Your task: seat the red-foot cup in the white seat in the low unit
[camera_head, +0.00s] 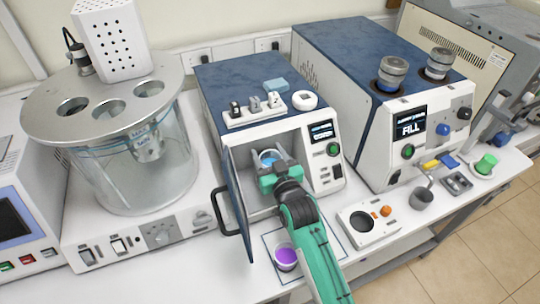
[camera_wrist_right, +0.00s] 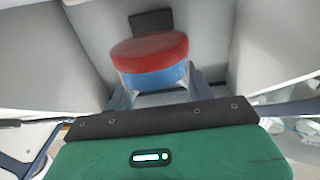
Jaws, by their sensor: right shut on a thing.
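The low unit (camera_head: 210,85) has a blue top and a white front, with its door (camera_head: 237,205) swung open. My right gripper (camera_head: 275,170) reaches into its chamber and is shut on the red-foot cup. The cup's rim and pale blue inside (camera_head: 267,158) show just beyond the jaws in the head view. In the right wrist view the red foot (camera_wrist_right: 150,50) and blue body (camera_wrist_right: 155,78) show between the fingers (camera_wrist_right: 160,92). The white seat cannot be made out. Whether the cup touches anything below is unclear. My left gripper is out of view.
The open door with its black handle (camera_head: 220,212) stands left of my arm. A cup with purple contents (camera_head: 286,257) stands on the bench in front. A taller unit (camera_head: 365,115) is to the right, a glass bath (camera_head: 140,180) to the left. The chamber is narrow.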

